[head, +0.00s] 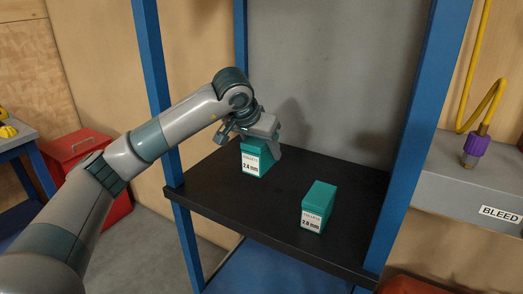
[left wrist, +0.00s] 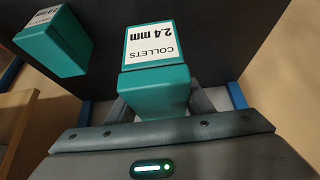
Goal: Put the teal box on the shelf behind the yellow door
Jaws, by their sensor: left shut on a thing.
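A teal box with a white label reading "COLLETS 2.4 mm" (head: 252,160) is at the black shelf (head: 215,190) in the blue-post rack. My left gripper (head: 260,142) reaches in from the left and is shut on this box from above. In the left wrist view the box (left wrist: 158,70) sits between the two fingers. I cannot tell whether its base touches the shelf. No yellow door shows in either view. My right gripper is not in view.
Blue posts (head: 413,130) stand at the shelf's corners, with a grey panel (head: 320,70) behind. A grey ledge marked BLEED (head: 455,195) with a purple fitting (head: 477,148) is at right. A red cabinet (head: 80,160) is at left. The shelf's left front is clear.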

